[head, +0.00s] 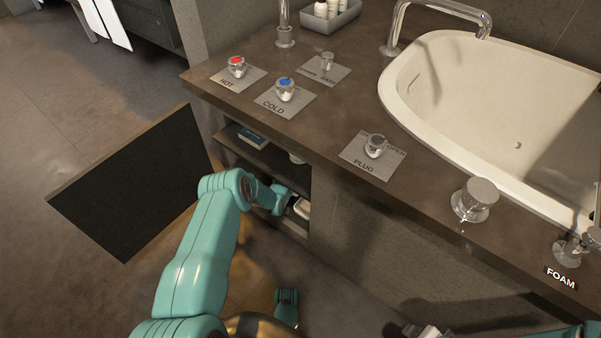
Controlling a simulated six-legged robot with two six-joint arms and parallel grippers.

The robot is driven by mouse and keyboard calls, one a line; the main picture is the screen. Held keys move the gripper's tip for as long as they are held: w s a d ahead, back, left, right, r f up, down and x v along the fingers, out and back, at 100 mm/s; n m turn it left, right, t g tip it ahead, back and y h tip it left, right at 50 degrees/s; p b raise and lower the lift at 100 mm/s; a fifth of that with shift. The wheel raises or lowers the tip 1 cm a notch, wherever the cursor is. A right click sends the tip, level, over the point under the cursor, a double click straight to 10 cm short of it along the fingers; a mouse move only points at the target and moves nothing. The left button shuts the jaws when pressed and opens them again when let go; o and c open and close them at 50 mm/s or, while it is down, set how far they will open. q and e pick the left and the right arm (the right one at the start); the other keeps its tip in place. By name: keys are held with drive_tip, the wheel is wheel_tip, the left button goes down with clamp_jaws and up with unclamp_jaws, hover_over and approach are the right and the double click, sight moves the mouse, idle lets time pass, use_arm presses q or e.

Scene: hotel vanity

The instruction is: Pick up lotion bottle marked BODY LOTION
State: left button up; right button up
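No label reading BODY LOTION can be made out in the head view. Several small white bottles (322,9) stand in a grey tray (346,16) at the top edge, cut off by the frame, with no readable labels. My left arm comes up from the bottom left, and its gripper end (284,200) is at the open shelves under the counter; the fingers are not clear. A pale item (302,208) is on the lower shelf beside it. My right gripper (424,331) appears only partly at the bottom edge, and its fingers cannot be made out.
The brown counter (330,110) carries HOT (238,68), COLD (285,90), BATH (327,64) and PLUG (375,147) knobs, with a FOAM knob (575,247) at right. A white basin (440,105) is behind. A dark panel (135,185) is at left.

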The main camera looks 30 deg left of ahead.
use_arm(q)
drive_tip(key=shift+w+r, duration=0.1)
drive_tip(key=c, duration=1.3)
